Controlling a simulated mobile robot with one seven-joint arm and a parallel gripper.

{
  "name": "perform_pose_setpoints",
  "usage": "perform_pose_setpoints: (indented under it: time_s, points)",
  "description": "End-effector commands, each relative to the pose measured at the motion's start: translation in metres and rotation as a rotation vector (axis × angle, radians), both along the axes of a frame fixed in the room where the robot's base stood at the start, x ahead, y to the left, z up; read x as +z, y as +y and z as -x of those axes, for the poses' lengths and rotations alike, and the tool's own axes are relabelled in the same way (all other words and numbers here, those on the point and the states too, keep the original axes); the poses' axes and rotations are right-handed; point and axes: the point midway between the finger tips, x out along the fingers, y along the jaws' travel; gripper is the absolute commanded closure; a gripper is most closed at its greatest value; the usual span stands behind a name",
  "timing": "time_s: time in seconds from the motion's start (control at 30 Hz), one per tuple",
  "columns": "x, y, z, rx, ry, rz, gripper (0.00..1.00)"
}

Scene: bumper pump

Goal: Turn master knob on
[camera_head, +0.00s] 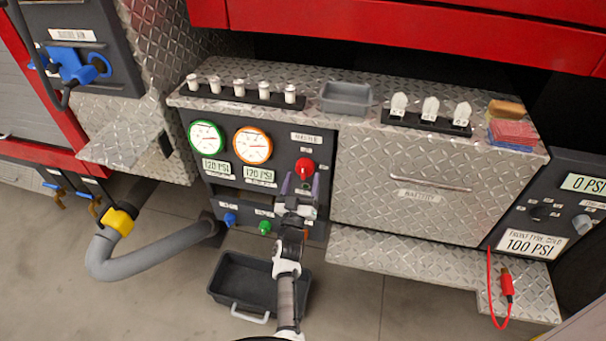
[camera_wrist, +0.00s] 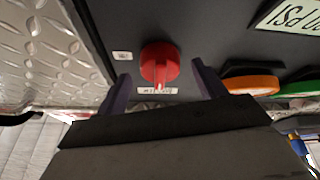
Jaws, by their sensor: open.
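The red master knob (camera_head: 304,168) sits on the dark gauge panel (camera_head: 222,135), right of the orange gauge. In the wrist view the red knob (camera_wrist: 160,63) lies between my two fingers, with a small white label just by it. My gripper (camera_head: 299,184) is open in front of the knob. In the wrist view the fingers of my gripper (camera_wrist: 160,88) stand one on each side of the knob, with gaps showing. Whether the fingertips reach past the knob's face is hard to tell. The label's text is too small to read surely.
A green gauge (camera_head: 207,137) and an orange gauge (camera_head: 253,145) are left of the knob. A blue knob (camera_head: 230,219) and a green knob (camera_head: 265,227) sit below. A metal battery drawer (camera_head: 400,170) adjoins on the right. A black bin (camera_head: 240,275) lies on the floor.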

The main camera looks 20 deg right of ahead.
Motion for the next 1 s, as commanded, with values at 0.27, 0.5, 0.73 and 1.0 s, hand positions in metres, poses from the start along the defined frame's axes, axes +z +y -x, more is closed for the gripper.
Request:
perform_pose_setpoints:
  time_s: [0.27,0.5,0.73,1.0]
  points:
    - [0.0071,-0.0089,-0.0148,0.001,0.0,0.001,0.3]
    - [0.0069,-0.009,-0.0151,0.001,0.0,0.0,0.3]
    - [0.007,-0.009,-0.0149,0.001,0.0,0.001,0.6]
    - [0.0073,-0.0088,-0.0149,0.0,-0.004,-0.005,0.74]
